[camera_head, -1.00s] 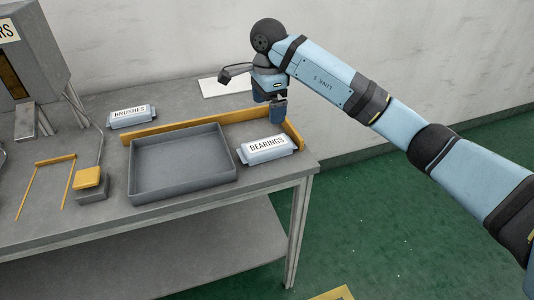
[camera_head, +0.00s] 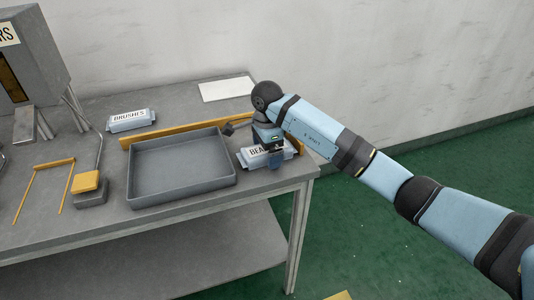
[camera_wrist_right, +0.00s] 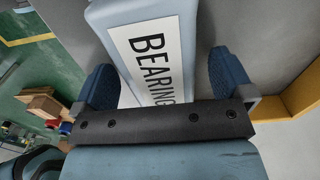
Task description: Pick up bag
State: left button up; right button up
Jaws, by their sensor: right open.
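The bag labelled BEARINGS (camera_head: 250,158) is light blue with a white label and lies on the table to the right of the grey tray. My right gripper (camera_head: 272,163) is over this bag and partly hides it. In the right wrist view the bag (camera_wrist_right: 120,14) passes between the two blue fingers of my open right gripper (camera_wrist_right: 165,85), with a gap beside the right finger. A second bag, labelled BRUSHES (camera_head: 131,120), lies at the back left of the tray. My left gripper is not in view.
The empty grey tray (camera_head: 180,188) stands on the grey table (camera_head: 100,228). A yellow rail (camera_head: 165,131) runs behind it. A white sheet (camera_head: 227,89) lies at the back. A yellow button box (camera_head: 88,183) and a yellow frame (camera_head: 38,170) are at left.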

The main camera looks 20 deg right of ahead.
jog(key=c, duration=1)
jog(key=shift+c, duration=0.5)
jog(key=shift+r, duration=0.15)
